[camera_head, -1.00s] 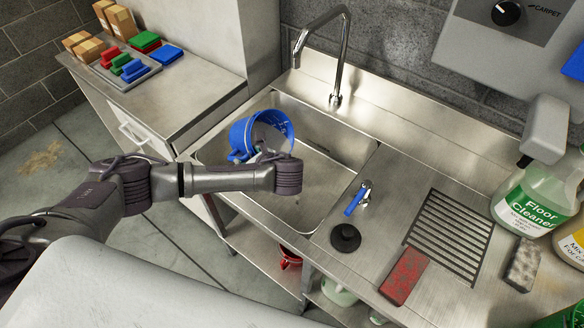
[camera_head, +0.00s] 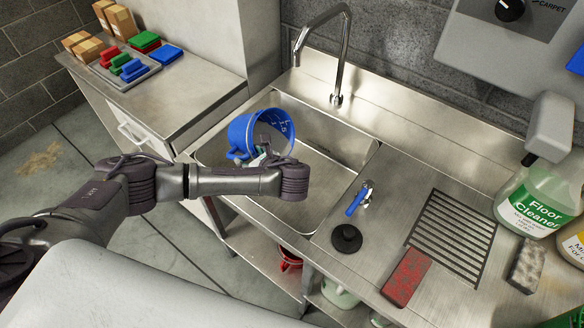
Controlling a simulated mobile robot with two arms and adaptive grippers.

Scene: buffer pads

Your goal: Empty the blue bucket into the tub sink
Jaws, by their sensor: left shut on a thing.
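The blue bucket (camera_head: 240,131) is tilted over the left part of the tub sink (camera_head: 338,150), its open mouth facing right. White measuring marks show on its inside wall, and the part of the inside that I can see looks empty. My left gripper (camera_head: 262,150) is shut on the bucket, at its near side. My left wrist hides part of the bucket and the grip. The sink is steel, and its visible floor shows no clear pool of liquid. My right gripper is not in view.
A tall faucet (camera_head: 337,62) stands behind the sink. A blue-handled tap (camera_head: 357,200), a black stopper (camera_head: 346,238), a red block (camera_head: 405,276), a drain grate (camera_head: 452,236) and a Floor Cleaner jug (camera_head: 536,205) are on the right. Coloured pads and boxes sit on the left cabinet.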

